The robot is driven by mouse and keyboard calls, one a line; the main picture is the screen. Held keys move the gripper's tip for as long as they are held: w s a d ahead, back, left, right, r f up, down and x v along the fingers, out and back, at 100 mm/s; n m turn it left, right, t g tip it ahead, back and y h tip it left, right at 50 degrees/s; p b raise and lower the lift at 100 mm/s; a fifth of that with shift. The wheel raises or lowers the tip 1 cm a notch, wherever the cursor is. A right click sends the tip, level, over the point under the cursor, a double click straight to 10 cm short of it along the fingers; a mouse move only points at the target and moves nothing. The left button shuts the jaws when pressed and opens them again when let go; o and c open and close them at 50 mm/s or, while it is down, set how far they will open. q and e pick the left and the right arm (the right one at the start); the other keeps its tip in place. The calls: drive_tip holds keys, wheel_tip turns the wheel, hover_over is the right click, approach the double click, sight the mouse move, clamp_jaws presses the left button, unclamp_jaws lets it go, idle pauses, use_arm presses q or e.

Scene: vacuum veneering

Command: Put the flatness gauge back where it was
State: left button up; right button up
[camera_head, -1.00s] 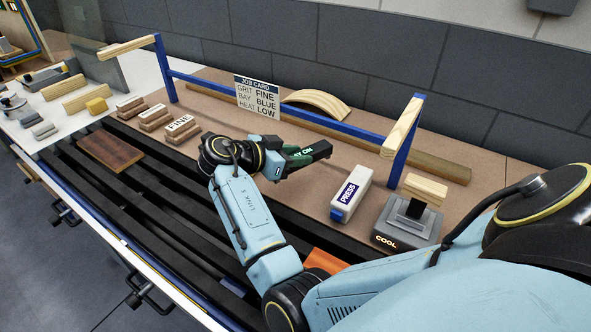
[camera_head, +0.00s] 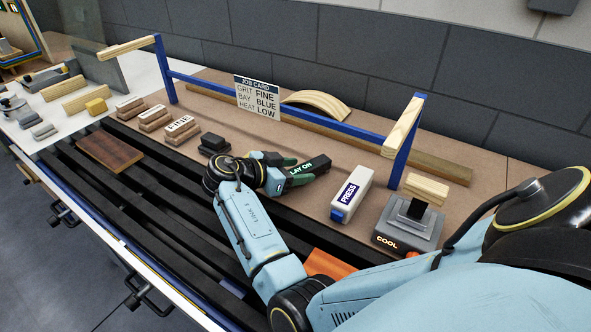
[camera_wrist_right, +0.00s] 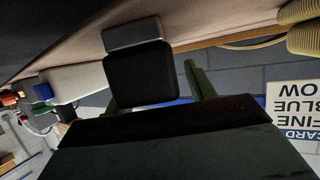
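The flatness gauge appears to be the small black block (camera_head: 316,164) marked LAY ON, low at the brown board, left of the PRESS block. My right gripper (camera_head: 291,169) reaches it from the left in the head view, its green fingers spread on either side. In the right wrist view, the gauge (camera_wrist_right: 142,76) shows a black body and a grey part beside the board. A slim gap shows between it and one finger (camera_wrist_right: 200,80); the other finger is mostly hidden. The gripper looks open around it. My left gripper is out of view.
The white PRESS block (camera_head: 351,194) and the grey COOL unit (camera_head: 409,222) stand to the right. A black block (camera_head: 213,143) and the FINE block (camera_head: 181,128) stand left. A blue frame (camera_head: 270,109) with the job card (camera_head: 257,97) runs behind.

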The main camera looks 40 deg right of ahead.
drive_tip(key=shift+a+r, duration=0.15)
drive_tip(key=shift+r, duration=0.05)
drive_tip(key=v, duration=0.7)
